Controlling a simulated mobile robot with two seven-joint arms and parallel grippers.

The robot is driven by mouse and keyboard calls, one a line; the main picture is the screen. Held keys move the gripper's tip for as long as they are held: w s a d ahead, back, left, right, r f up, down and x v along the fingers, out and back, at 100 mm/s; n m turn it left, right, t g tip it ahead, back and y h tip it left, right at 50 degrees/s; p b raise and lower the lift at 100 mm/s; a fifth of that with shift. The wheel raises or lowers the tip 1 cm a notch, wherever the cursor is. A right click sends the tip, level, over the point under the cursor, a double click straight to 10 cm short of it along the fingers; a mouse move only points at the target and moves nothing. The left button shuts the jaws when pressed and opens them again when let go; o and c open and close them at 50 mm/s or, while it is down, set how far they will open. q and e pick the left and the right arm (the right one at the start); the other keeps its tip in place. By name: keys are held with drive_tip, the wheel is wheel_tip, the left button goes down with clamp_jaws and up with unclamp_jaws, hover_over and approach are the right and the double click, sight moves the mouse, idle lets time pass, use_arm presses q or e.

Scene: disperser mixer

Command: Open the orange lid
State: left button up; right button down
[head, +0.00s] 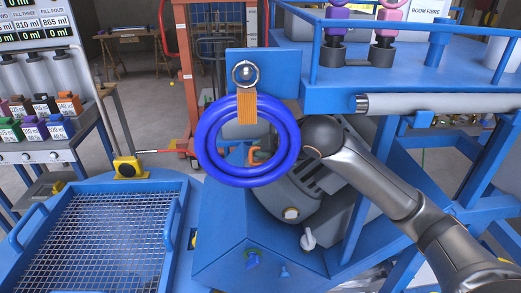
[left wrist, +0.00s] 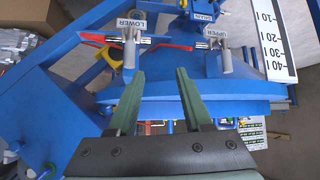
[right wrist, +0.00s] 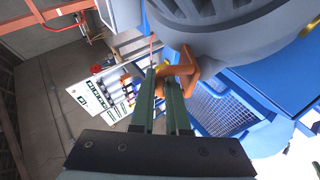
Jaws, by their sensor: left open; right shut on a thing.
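The orange lid part (right wrist: 188,68), a bent orange piece like a handle, shows in the right wrist view under a large grey rounded housing (right wrist: 225,30). My right gripper (right wrist: 163,76) is shut on this orange part, with its fingertips at its left side. In the head view only a small bit of orange (head: 254,155) shows through the blue ring (head: 205,140), and my right fingers are mostly hidden there. My left gripper (left wrist: 161,74) is open and empty, in front of blue framework. I cannot make it out in the head view.
The blue ring hangs by an orange strap (head: 246,108) in front of the work spot. A mesh-topped blue tray (head: 100,235) stands at lower left. Valves labelled LOWER (left wrist: 130,45) and UPPER (left wrist: 222,58) lie beyond my left gripper. A blue platform (head: 430,80) is at upper right.

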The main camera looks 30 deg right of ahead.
drive_tip(key=shift+f, duration=0.15)
drive_tip(key=c, duration=1.2)
unclamp_jaws()
drive_tip(key=shift+s+r, duration=0.25)
drive_tip(key=v, duration=0.2)
drive_tip(key=shift+s+r, duration=0.15)
drive_tip(key=shift+s, duration=0.1)
drive_tip(key=s+b, duration=0.3)
drive_tip(key=s, duration=0.1)
drive_tip(key=s+b, duration=0.7)
drive_tip(key=s, duration=0.1)
drive_tip(key=shift+d+b, duration=0.3)
drive_tip(key=shift+b, duration=0.05)
